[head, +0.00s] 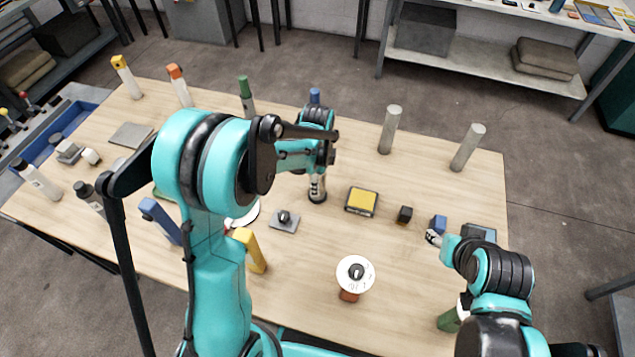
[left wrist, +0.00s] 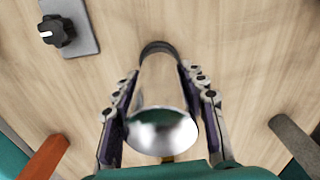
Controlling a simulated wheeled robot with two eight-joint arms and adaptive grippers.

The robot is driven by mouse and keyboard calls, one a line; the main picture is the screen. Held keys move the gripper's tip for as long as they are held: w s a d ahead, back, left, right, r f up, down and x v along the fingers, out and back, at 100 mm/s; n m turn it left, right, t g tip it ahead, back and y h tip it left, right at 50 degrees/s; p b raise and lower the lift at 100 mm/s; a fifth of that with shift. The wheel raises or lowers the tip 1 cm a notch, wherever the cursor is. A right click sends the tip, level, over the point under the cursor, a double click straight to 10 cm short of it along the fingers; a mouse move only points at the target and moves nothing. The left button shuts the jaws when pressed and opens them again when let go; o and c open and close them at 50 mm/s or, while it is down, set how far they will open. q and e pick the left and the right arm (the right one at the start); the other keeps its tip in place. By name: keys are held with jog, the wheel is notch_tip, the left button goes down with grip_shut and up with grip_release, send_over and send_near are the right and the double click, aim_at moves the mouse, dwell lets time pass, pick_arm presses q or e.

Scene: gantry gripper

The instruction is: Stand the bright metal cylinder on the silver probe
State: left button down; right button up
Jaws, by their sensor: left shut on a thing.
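The bright metal cylinder (left wrist: 163,95) is between the two fingers of my left gripper (left wrist: 162,118) in the left wrist view. The fingers lie along its sides, and its shiny near end faces the camera. A dark ring shows around its far end, close to the wood. In the head view my left gripper (head: 317,178) points down at mid-table, with the cylinder's lower part (head: 317,190) below it. I cannot make out a silver probe with certainty. My right gripper (head: 433,238) is at the table's right side, beside a small blue block; its finger opening is unclear.
A knob plate (head: 285,220) and a yellow-topped box (head: 362,201) flank the cylinder. Two grey posts (head: 390,130) (head: 467,148) stand behind to the right. A white disc (head: 355,274) with a dark knob is in front. Several coloured-top posts stand at the back and left.

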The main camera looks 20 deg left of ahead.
pick_arm(q)
jog(key=shift+f, duration=0.15)
jog(key=c, duration=0.9)
grip_release()
jog(key=shift+o, duration=0.2)
jog(key=shift+r, duration=0.2)
